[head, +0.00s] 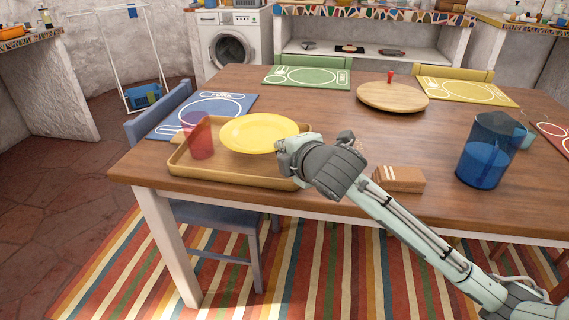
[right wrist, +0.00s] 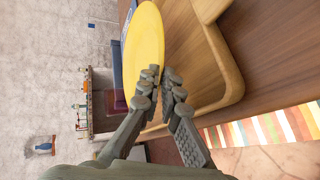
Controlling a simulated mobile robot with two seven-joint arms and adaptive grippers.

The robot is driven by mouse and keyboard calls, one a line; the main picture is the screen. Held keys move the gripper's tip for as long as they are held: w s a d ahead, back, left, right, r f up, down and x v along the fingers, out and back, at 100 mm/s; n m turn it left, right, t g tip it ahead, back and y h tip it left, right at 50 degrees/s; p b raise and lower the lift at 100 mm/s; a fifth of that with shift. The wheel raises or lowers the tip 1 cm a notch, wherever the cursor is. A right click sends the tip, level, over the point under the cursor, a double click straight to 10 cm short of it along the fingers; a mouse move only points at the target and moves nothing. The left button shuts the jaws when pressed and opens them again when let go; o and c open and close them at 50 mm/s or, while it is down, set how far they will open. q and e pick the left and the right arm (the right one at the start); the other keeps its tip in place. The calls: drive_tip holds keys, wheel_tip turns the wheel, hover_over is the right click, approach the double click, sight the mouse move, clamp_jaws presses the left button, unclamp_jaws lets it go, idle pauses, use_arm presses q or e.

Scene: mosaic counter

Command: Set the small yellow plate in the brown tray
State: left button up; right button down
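The small yellow plate (head: 258,131) is over the back part of the brown tray (head: 235,178) and looks about level. It also shows in the right wrist view (right wrist: 145,42). My right gripper (head: 288,152) is at the plate's right edge. In the right wrist view its fingers (right wrist: 163,76) are closed together on the plate's rim. The tray rim (right wrist: 222,60) shows beside the plate there. I cannot tell whether the plate's underside touches the tray. My left gripper is not in view.
A translucent red cup (head: 198,138) stands in the tray's left part, close to the plate. Brown coasters (head: 400,179) and a blue pitcher (head: 487,150) are to the right. A round wooden board (head: 392,97) lies farther back. The table's middle is clear.

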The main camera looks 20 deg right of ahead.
drive_tip(key=shift+w+d+f, duration=0.4)
drive_tip(key=shift+d, duration=0.1)
drive_tip(key=shift+f, duration=1.95)
drive_tip(key=c, duration=2)
unclamp_jaws()
